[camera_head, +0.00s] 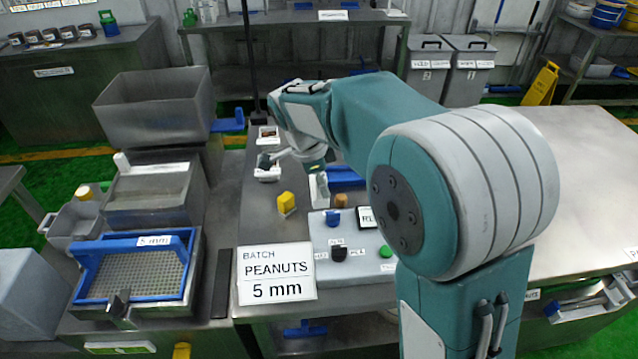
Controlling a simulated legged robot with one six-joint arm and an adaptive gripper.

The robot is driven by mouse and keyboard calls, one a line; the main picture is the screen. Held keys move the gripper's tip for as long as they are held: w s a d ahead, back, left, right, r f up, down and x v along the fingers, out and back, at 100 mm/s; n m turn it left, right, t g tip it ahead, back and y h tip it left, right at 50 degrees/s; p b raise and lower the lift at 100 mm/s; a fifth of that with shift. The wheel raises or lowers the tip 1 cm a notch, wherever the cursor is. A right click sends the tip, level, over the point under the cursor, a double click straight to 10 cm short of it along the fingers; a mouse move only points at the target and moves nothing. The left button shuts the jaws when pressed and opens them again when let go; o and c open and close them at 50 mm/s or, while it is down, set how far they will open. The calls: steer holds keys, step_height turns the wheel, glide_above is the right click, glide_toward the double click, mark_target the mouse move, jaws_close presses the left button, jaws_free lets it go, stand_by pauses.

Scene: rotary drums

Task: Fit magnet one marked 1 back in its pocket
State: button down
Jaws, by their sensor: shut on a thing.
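My arm reaches in from the right, with its wrist bent down over the middle bench (260,222). My gripper (319,178) is small and partly hidden below the wrist. It appears shut on a small grey-white piece (321,190), held upright or nearly so. I cannot read a mark 1 on that piece. I cannot tell whether it touches the bench. A white piece with a grey bar (267,173) lies left of the wrist, and a small white holder (267,136) stands behind it. I cannot make out which opening is the magnet's pocket.
A yellow block (287,203) stands left of the gripper. A pale board (340,267) with coloured knobs lies in front of it. A "PEANUTS 5 mm" sign (275,275) stands at the front edge. A blue-framed sieve (135,268) and grey hopper (155,103) are at left.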

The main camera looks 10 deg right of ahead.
steer(key=w, duration=0.1)
steer(key=w+f, duration=0.1)
steer(key=w, duration=0.1)
steer(key=w+a+f, duration=0.1)
steer(key=w, duration=0.1)
steer(key=shift+f, duration=0.15)
steer(key=w+f, duration=0.2)
steer(key=w+a+f, duration=0.1)
steer(key=w+f, duration=0.1)
steer(key=f, duration=0.1)
steer(key=shift+w+a, duration=0.1)
steer(key=shift+w, duration=0.05)
steer(key=shift+w+a+f, duration=0.2)
steer(key=shift+w+f, duration=0.4)
steer(key=shift+f, duration=0.1)
step_height(320, 180, down, 3)
steer(key=shift+r, duration=0.1)
steer(key=shift+c, duration=2)
jaws_free()
steer(key=shift+s, duration=0.1)
